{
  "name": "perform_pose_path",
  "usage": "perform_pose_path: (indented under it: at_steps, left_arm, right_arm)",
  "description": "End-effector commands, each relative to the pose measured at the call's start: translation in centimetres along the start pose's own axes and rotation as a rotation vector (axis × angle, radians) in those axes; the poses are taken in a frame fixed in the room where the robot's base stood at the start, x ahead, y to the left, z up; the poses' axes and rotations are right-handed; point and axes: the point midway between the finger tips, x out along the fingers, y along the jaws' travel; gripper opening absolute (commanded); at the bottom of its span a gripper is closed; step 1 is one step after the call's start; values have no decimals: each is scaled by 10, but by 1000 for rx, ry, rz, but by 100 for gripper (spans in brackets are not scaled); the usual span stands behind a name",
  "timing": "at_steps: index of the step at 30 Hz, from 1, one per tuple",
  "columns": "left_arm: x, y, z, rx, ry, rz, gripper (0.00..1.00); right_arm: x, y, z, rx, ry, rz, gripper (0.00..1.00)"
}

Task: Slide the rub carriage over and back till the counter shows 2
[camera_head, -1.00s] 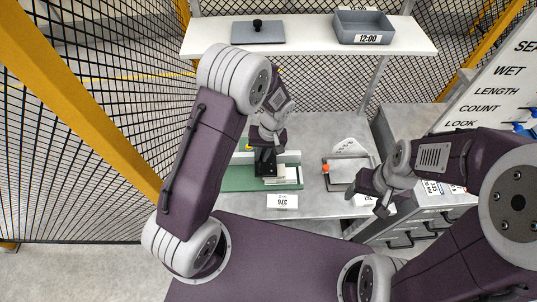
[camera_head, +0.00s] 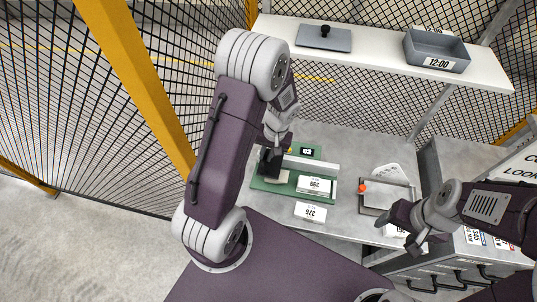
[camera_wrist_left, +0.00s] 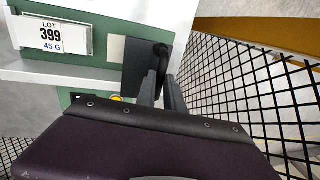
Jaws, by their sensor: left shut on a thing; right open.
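The rub rig has a green base (camera_head: 258,183) with a pale rail (camera_head: 318,165) on the bench. The dark rub carriage (camera_wrist_left: 138,66) stands at the base's left end in the head view, mostly hidden by my left arm. My left gripper (camera_head: 269,166) is shut on the carriage's black handle (camera_wrist_left: 161,58); its fingers also show in the left wrist view (camera_wrist_left: 163,92). A small black counter (camera_head: 307,151) sits behind the rail; its digits are too small to read surely. My right gripper (camera_head: 411,243) is open and empty, over the bench's right front.
A LOT 399 card (camera_head: 314,184) lies on the base, and a 376 label (camera_head: 310,212) is at the bench front. A grey tray (camera_head: 373,199) with an orange knob (camera_head: 362,188) stands right. A shelf (camera_head: 385,57) hangs above; mesh fencing (camera_head: 140,130) is left.

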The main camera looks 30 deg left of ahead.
Motion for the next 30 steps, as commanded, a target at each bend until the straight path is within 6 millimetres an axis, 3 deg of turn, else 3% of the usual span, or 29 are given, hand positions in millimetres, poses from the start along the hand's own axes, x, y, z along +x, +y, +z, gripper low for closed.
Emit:
perform_pose_path:
  at_steps: [1,3,14,24,30]
  left_arm:
    - [-2,-1,-4,1,11,-1,15]
    - [-2,-1,-4,1,10,-1,34]
    - [-6,-1,-2,0,6,-1,34]
    - [-75,-2,-4,-1,9,2,34]
    - [-90,-3,-3,1,5,1,34]
  right_arm:
    - [0,0,0,0,0,0,68]
    - [0,0,0,0,0,0,68]
    - [0,0,0,0,0,0,68]
    - [2,0,0,0,0,0,68]
    - [2,0,0,0,0,0,68]
